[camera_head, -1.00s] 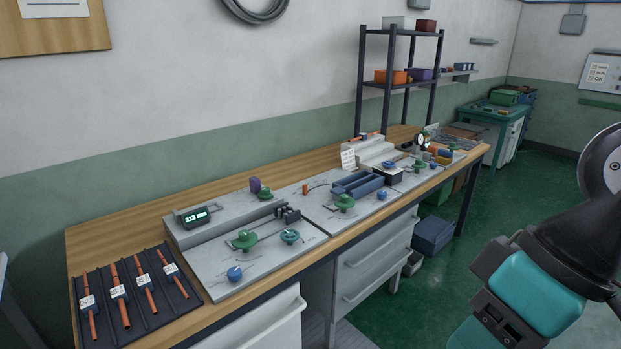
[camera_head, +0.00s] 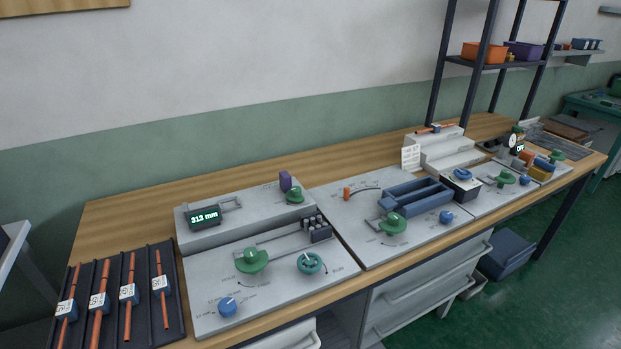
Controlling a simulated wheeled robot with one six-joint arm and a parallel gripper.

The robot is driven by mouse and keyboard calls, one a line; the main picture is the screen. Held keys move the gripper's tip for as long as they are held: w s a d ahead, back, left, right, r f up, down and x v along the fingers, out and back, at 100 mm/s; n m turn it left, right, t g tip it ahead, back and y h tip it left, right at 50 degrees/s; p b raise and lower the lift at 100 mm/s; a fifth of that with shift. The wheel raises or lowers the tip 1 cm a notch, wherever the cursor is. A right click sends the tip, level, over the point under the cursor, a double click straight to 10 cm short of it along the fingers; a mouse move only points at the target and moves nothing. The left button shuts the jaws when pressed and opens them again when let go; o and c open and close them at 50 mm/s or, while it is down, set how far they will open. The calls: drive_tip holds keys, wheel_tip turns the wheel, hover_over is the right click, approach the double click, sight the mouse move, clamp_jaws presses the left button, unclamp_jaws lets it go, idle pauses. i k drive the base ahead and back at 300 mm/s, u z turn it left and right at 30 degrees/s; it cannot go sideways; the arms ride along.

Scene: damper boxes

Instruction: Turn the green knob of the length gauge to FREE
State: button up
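The grey raised block (camera_head: 245,226) with the lit display (camera_head: 204,218) reading 313 mm looks like the length gauge. A green knob (camera_head: 294,196) sits at its right end, beside an upright purple piece (camera_head: 285,182). The small lettering near this knob is too small to read, so I cannot tell its setting. On the lower plate in front are a larger green knob (camera_head: 251,260), a teal-green wheel (camera_head: 310,263) and a blue knob (camera_head: 228,307). My gripper is not in view.
A dark tray (camera_head: 120,312) with several orange rods stands at the left end of the bench. To the right are another plate with a green knob (camera_head: 393,223), a blue tray (camera_head: 417,198) and a grey stepped block (camera_head: 440,150). Drawers (camera_head: 425,290) are below the bench edge.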

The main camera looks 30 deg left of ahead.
sight(294, 195)
drive_tip(key=u, duration=0.25)
drive_tip(key=i, duration=0.7)
drive_tip(key=u, duration=1.05)
drive_tip(key=i, duration=0.65)
drive_tip(key=u, duration=0.55)
